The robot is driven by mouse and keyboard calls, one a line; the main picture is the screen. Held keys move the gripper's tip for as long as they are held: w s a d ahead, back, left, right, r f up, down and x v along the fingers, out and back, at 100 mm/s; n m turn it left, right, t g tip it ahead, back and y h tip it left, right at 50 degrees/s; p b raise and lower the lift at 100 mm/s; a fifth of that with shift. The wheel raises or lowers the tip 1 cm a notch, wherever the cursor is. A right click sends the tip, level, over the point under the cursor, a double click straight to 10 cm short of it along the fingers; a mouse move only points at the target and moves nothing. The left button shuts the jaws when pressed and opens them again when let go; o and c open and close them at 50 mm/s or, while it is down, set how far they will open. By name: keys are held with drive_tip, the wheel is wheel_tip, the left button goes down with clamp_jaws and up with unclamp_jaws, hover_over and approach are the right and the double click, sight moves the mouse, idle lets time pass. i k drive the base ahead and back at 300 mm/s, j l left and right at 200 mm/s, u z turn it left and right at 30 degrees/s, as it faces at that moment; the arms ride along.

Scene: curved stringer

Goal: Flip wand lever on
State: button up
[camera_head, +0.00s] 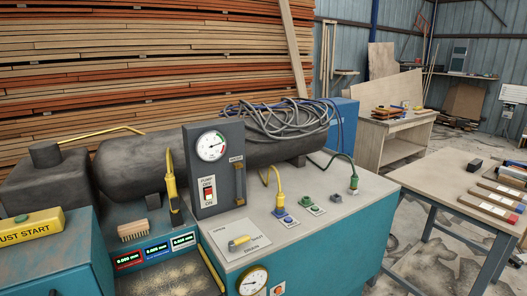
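A yellow wand-like handle (170,179) stands upright with its dark lower end in a holder, left of the grey control box. I cannot make out a separate lever on it. The grey control box (222,200) has a round gauge (210,146), a red rocker switch (209,190) labelled pump on/off and a slider-like vertical handle (239,182). My gripper is not in view.
A brush (132,230) and lit displays (156,250) sit at the lower left. A yellow hose plug (279,200) and a green one (354,184) stand upright on the teal bench's top (325,220). A dark tank (130,165) with coiled hoses (285,118) lies behind. Another table (440,178) stands at right.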

sight(176, 205)
drive_tip(key=i+j+u, duration=0.25)
drive_tip(key=j+u, duration=0.15)
drive_tip(key=i+j+u, duration=0.3)
drive_tip(key=u, duration=0.15)
drive_tip(key=i+j+u, duration=0.25)
drive_tip(key=u, duration=0.15)
drive_tip(key=i+u, duration=0.4)
drive_tip(key=i+j, duration=0.05)
